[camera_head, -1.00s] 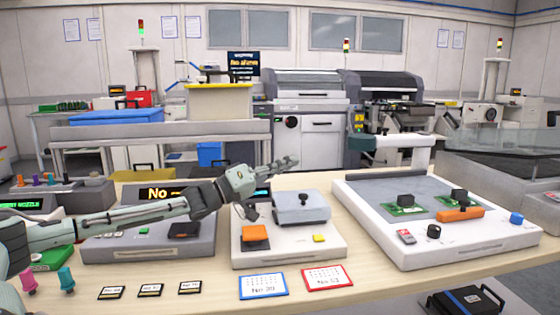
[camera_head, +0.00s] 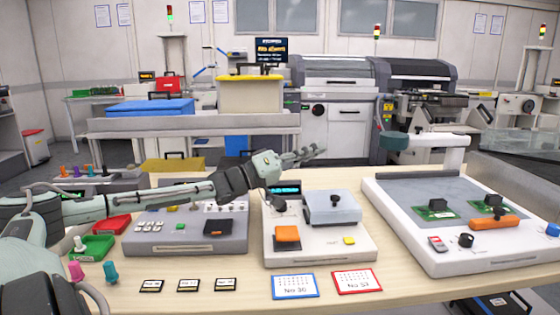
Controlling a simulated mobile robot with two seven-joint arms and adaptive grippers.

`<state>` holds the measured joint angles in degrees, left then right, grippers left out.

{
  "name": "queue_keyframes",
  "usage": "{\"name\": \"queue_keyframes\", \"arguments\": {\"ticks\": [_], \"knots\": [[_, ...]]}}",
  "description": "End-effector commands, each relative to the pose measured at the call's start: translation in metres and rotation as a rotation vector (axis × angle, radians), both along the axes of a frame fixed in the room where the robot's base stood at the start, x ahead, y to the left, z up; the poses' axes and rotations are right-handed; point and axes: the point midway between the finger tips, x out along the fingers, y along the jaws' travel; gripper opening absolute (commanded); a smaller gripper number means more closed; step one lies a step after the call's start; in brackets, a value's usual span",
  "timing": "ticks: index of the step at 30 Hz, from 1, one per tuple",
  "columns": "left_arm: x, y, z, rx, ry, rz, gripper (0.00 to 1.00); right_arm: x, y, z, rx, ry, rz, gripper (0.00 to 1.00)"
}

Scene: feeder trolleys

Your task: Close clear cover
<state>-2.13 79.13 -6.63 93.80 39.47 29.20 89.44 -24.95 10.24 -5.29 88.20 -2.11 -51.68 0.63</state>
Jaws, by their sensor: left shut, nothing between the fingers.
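My left gripper (camera_head: 312,154) is shut and empty, raised above the back of the middle white device (camera_head: 320,257), its fingers pointing right. A grey lid-like box with a dark knob (camera_head: 332,208) sits on that device, below and right of the fingers; the fingers appear apart from it. I cannot tell whether it is the clear cover. A dark see-through panel (camera_head: 525,142) shows at the far right, cut by the picture edge. My right gripper is not in view.
A large white device (camera_head: 450,262) with a grey bed and a raised bar (camera_head: 425,140) stands at the right. A grey panel device (camera_head: 185,245) stands at the left. Cards and small trays lie along the front of the wooden table (camera_head: 240,304).

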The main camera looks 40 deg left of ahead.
Motion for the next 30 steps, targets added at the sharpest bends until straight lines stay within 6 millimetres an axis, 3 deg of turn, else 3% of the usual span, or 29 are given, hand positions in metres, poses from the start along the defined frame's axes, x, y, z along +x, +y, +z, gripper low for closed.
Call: {"name": "queue_keyframes", "arguments": {"ticks": [17, 24, 30], "knots": [[-0.034, 0.026, -0.021, -0.003, 0.000, -0.001, 0.00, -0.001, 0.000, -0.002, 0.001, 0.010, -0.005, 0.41], [-0.053, 0.043, -0.027, -0.001, -0.002, 0.001, 0.00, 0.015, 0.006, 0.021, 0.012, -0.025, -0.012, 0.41], [-0.062, 0.050, -0.031, 0.000, -0.004, -0.002, 0.00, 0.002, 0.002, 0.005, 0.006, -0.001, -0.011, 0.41]]}}
